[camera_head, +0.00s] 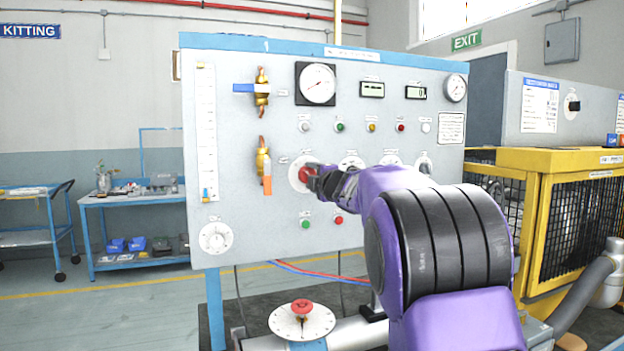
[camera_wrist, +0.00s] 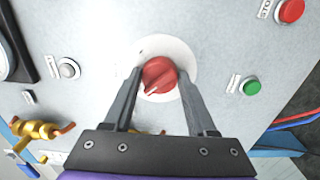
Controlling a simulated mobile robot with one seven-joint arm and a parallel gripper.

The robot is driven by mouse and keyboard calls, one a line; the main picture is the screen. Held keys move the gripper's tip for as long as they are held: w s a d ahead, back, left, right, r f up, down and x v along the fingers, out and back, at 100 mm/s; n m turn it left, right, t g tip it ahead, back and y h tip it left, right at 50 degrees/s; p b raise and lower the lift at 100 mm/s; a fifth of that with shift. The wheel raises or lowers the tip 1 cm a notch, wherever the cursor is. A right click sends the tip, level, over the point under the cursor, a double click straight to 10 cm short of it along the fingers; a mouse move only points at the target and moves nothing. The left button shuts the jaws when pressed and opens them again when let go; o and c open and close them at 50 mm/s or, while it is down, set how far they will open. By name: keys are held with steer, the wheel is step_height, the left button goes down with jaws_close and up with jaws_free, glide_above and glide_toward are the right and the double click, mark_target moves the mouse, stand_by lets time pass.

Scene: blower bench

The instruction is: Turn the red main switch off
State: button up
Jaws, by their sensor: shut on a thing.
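The red main switch (camera_head: 305,174) is a round red knob on a pale round plate, on the grey panel (camera_head: 240,110). In the head view my gripper (camera_head: 318,181) reaches it from the right and hides part of it. In the wrist view the red knob (camera_wrist: 159,75) sits between the two fingertips of my gripper (camera_wrist: 160,80), and a white mark on it points down and left. The fingers are closed on the knob's sides. The plate's markings are too small to read.
Green (camera_head: 305,224) and red (camera_head: 338,220) push buttons sit just below the switch. More knobs are on the right, partly behind my arm.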

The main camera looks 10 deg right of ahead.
stand_by(0.3)
steer(key=o, duration=1.4)
steer(key=shift+c, duration=0.2)
steer(key=shift+s, duration=0.1)
